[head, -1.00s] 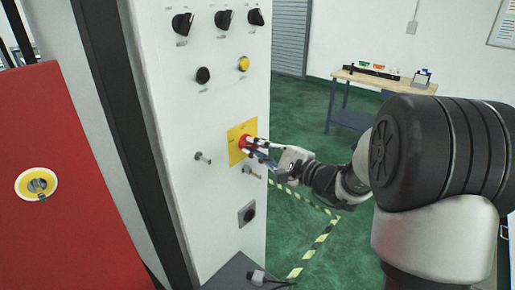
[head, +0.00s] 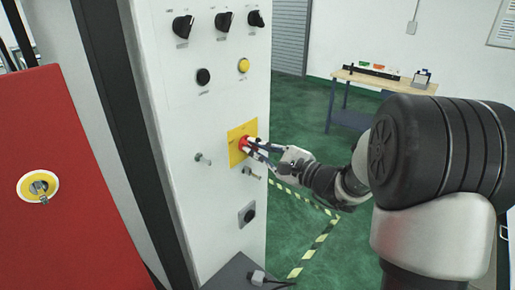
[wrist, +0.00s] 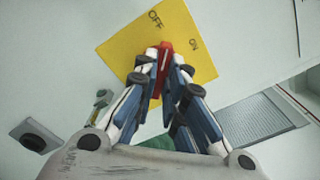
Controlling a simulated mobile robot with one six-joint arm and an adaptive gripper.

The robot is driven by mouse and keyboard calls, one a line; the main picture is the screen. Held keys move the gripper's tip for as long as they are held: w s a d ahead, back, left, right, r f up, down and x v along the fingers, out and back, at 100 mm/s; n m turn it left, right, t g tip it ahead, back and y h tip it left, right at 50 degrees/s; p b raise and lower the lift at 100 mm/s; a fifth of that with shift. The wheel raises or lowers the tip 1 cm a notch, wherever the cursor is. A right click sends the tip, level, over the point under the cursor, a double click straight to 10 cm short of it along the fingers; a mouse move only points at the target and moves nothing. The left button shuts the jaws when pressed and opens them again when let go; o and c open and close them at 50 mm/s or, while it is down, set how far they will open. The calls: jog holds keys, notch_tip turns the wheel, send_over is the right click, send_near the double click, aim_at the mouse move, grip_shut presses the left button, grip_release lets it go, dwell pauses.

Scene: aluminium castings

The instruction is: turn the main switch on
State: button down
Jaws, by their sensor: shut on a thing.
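The main switch is a red handle (head: 243,144) on a yellow plate (head: 235,155) on the white cabinet front. In the wrist view the yellow plate (wrist: 120,40) carries the words OFF and ON, and the red handle (wrist: 165,55) points to the OFF side of the space between them. My gripper (head: 250,147) reaches in from the right and is shut on the red handle. In the wrist view its fingertips (wrist: 161,60) sit on both sides of the handle and hide part of it.
Black knobs (head: 223,22), a yellow button (head: 243,65) and a black button (head: 203,76) are above the switch. Small metal fittings (head: 202,158) stick out below it. A red panel (head: 70,190) stands at left. A workbench (head: 362,80) is well behind.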

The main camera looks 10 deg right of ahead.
jog(key=m+p, duration=0.2)
jog(key=m, duration=0.3)
jog(key=shift+m, duration=0.3)
jog(key=shift+m+p, duration=1.05)
jog(key=shift+m, duration=0.55)
jog(key=c, duration=1.7)
grip_release()
jog(key=shift+o, duration=0.2)
jog(key=v, duration=1.2)
